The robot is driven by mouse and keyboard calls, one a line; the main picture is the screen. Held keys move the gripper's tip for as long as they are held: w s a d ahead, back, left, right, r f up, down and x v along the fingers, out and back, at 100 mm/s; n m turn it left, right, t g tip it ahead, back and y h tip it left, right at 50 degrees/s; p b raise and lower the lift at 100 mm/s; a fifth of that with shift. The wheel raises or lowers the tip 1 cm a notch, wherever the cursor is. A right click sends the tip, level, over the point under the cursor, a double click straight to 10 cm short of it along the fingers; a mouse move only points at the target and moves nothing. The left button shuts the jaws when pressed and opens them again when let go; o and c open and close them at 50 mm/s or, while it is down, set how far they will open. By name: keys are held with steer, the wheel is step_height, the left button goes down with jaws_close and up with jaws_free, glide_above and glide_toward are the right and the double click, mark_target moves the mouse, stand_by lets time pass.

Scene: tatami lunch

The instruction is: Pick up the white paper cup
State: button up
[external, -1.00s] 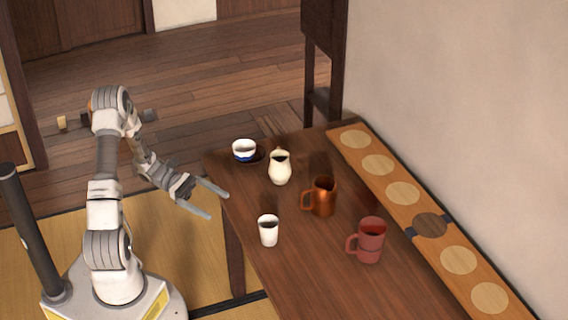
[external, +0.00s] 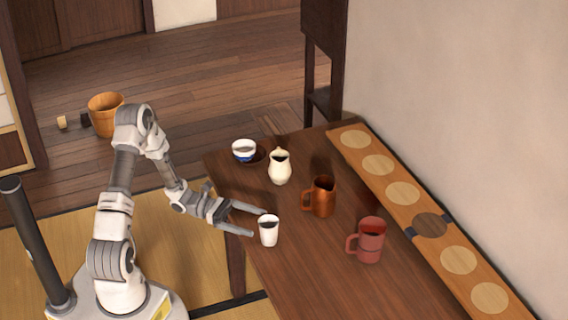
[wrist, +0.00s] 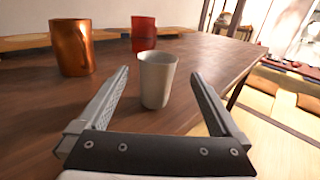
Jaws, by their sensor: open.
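The white paper cup (external: 268,232) stands upright on the wooden table near its left edge. In the wrist view the cup (wrist: 157,80) is ahead of my gripper (wrist: 160,82), in line with the gap between the two fingers. My gripper (external: 258,222) is open and empty, low over the table edge, with its fingertips close to the cup's left side. I cannot tell whether a finger touches the cup.
A copper mug (external: 322,197) and a red mug (external: 369,241) stand to the right of the cup. A cream pitcher (external: 280,168) and a blue-white bowl (external: 244,150) stand behind. A long board (external: 402,193) runs along the wall. The table's front is clear.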

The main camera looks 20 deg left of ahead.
mark_target(269, 226)
steer(key=d, duration=0.2)
steer(key=d+b, duration=0.1)
steer(key=d, duration=0.2)
steer(key=shift+w+d+f, duration=0.2)
steer(key=shift+d+f, duration=0.1)
steer(key=shift+c, duration=0.2)
steer(key=c, duration=1.3)
steer(key=shift+r, duration=0.15)
